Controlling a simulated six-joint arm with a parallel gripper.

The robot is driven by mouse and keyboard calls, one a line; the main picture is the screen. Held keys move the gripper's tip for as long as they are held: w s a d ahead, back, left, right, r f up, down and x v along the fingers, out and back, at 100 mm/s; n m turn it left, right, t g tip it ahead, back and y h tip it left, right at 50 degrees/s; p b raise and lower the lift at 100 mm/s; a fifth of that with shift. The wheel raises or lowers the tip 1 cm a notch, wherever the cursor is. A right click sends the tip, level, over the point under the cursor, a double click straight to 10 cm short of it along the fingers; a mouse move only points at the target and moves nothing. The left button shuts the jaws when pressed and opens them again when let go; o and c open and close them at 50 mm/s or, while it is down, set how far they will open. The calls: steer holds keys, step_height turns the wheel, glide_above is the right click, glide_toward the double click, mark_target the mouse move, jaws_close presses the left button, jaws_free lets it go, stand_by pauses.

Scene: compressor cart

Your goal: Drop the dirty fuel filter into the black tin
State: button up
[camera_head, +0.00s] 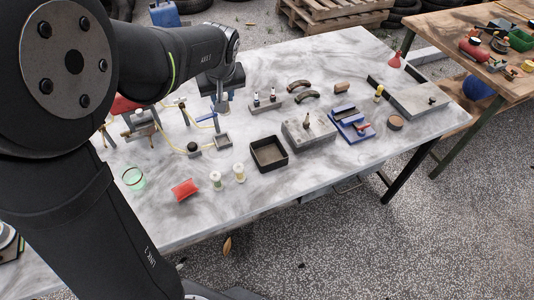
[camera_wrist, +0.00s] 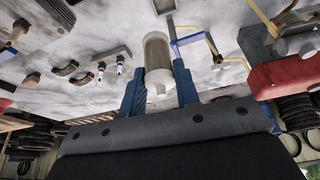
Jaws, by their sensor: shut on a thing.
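My gripper (camera_wrist: 160,68) is shut on a fuel filter (camera_wrist: 157,52), a cylinder with a brownish-grey body and a pale end, held between the two blue fingers. In the head view my gripper (camera_head: 221,103) is above the back left part of the table, and the filter is small and hard to make out there. The black tin (camera_head: 286,161), a square open tray, stands on the table in front of my gripper and to its right. I see nothing inside it but its dark brownish floor.
Two pale spools or filters (camera_head: 239,173) and a red block (camera_head: 185,189) are near the tin's left. A small grey square holder (camera_head: 222,141) is below my gripper. A grey block (camera_head: 309,131) stands right of the tin. Yellow tubing and stands are at left.

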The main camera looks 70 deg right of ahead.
steer(key=s+d+f+m+g+h, duration=0.1)
steer(key=s+f+m, duration=0.3)
steer(key=s, duration=0.2)
steer(key=s+d+f+m+g, duration=0.1)
steer(key=s+f+m+g, duration=0.1)
steer(key=s+f+m, duration=0.35)
steer(key=shift+n+h, duration=0.3)
steer(key=shift+n, duration=0.35)
steer(key=shift+s+d+f, duration=0.1)
steer(key=shift+s+f, duration=0.15)
steer(key=shift+f, duration=0.45)
steer(key=shift+s+d+f, duration=0.1)
steer(key=shift+s+f, duration=0.15)
steer(key=shift+f, duration=0.45)
steer(key=shift+s+f, duration=0.25)
steer(key=shift+f, duration=0.45)
steer(key=o, duration=1)
steer(key=shift+o, duration=0.2)
steer(key=v, duration=1.7)
steer(key=shift+s+r, duration=0.25)
steer(key=shift+s, duration=0.05)
steer(key=x, duration=1.7)
steer(key=shift+w+f, duration=0.25)
steer(key=shift+w, duration=0.05)
